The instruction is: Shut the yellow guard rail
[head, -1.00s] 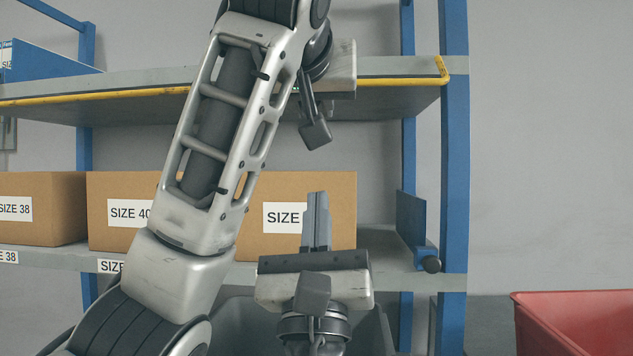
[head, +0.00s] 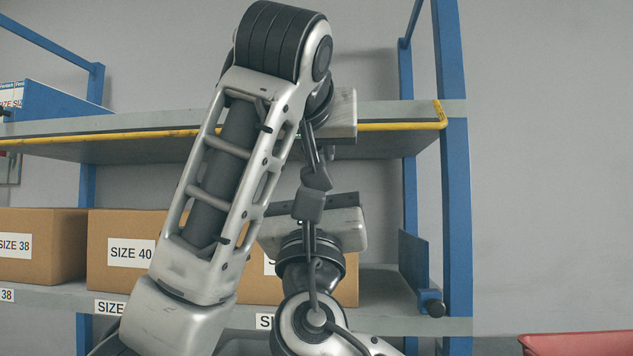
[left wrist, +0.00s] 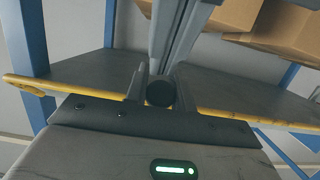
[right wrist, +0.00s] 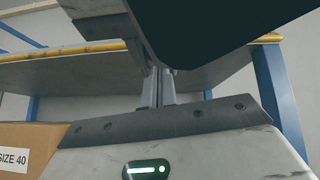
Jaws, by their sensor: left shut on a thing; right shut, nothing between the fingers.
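The yellow guard rail (head: 390,126) runs along the front edge of the upper shelf, up to the right blue post. It also shows in the left wrist view (left wrist: 70,88) and the right wrist view (right wrist: 72,49). My left gripper (left wrist: 159,88) is at the rail, with its fingers closed on a dark round knob (left wrist: 160,94). In the head view my left arm hides its fingers. My right gripper (right wrist: 158,88) is shut and empty, its fingers together and pointing up below the shelf. In the head view its body is below the left gripper, its fingers hidden.
Cardboard boxes (head: 45,265) labelled by size stand on the lower shelf (head: 60,298). A blue post (head: 456,200) bounds the rack at right. A red bin (head: 575,344) is at lower right.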

